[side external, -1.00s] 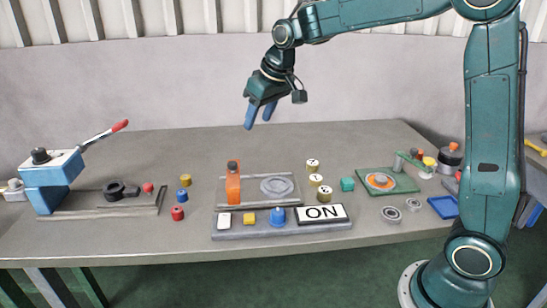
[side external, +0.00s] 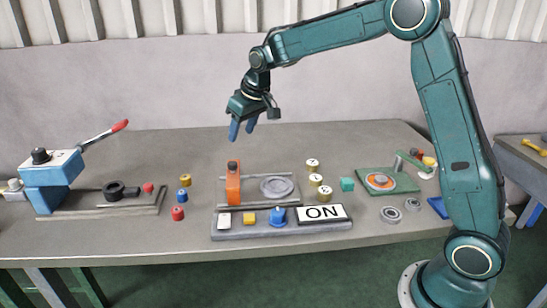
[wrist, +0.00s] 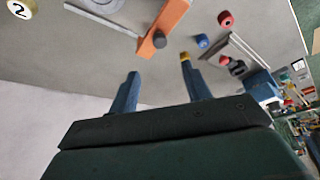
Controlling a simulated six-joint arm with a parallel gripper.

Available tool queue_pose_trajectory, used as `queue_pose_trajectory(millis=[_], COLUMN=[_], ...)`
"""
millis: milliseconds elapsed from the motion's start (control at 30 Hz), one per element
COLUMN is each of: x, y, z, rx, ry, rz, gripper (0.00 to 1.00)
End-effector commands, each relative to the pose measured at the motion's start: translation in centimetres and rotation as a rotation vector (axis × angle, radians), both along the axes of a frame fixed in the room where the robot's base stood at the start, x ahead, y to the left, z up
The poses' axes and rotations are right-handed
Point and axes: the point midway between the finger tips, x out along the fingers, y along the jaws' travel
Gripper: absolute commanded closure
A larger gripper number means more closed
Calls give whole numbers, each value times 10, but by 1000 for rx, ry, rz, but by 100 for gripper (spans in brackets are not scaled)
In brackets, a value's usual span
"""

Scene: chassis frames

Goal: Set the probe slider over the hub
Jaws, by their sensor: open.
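The probe slider looks like the orange upright block (side external: 233,188) with a dark knob on top, at the left end of a grey plate (side external: 255,203). The hub looks like the round grey disc (side external: 277,187) on the same plate, to the right of the orange block and apart from it. My gripper (side external: 242,131) is open and empty, pointing down, well above the orange block. In the wrist view the orange block (wrist: 172,18) and its dark knob (wrist: 159,40) lie beyond my two blue fingers (wrist: 158,72).
A lever press (side external: 52,181) stands far left.

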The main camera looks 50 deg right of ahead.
Motion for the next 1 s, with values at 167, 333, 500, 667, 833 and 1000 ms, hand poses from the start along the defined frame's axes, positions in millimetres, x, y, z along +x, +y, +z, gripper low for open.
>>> queue_pose_trajectory(millis=[167,333,500,667,833,1000], x=[9,19,29,37,43,45], y=[0,0,0,0,0,0], z=[-24,-48,-72,-91,-104,-109], rx=[0,0,0,0,0,0], ry=[5,3,4,3,1,0], rz=[0,0,0,0,0,0], gripper=[52,52,52,52,52,52])
